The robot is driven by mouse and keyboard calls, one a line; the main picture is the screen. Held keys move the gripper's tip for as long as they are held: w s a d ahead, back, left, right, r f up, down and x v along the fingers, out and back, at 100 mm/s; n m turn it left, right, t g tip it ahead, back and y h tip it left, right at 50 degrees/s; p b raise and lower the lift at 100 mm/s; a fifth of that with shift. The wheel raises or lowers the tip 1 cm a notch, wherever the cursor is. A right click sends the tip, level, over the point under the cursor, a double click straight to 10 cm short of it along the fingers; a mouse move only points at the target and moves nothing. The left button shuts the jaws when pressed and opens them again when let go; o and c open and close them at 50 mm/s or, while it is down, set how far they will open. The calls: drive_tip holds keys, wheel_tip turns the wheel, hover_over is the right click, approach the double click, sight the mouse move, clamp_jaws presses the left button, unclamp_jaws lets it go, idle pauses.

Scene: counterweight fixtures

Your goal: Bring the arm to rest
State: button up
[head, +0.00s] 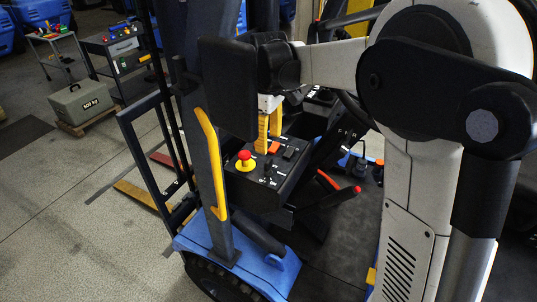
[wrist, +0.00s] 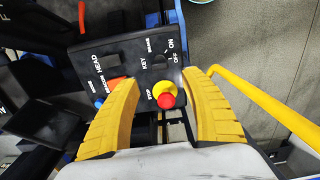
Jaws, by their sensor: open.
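My gripper (head: 267,138) points down over the control panel (head: 257,182) of a blue forklift, its yellow fingers near the panel. In the wrist view my gripper (wrist: 172,80) has its two yellow fingers spread wide apart with nothing held between them. The red emergency-stop button (head: 245,155) on a yellow base stands left of the fingers in the head view. In the wrist view the red button (wrist: 166,100) shows between the fingers, nearer the right one. The key switch (wrist: 160,62) is beyond it. Whether a fingertip touches the panel I cannot tell.
A yellow grab rail (head: 210,160) on a dark post stands left of the panel.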

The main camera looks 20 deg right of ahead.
wheel_tip(320, 180, up, 3)
drive_tip(key=shift+f, duration=0.15)
drive_tip(key=shift+f, duration=0.1)
drive_tip(key=s+f+m+t+b, duration=0.7)
drive_tip(key=s+f+b, duration=1)
drive_tip(key=s, duration=0.6)
drive_tip(key=shift+f+m, duration=0.85)
drive_tip(key=shift+m, duration=0.25)
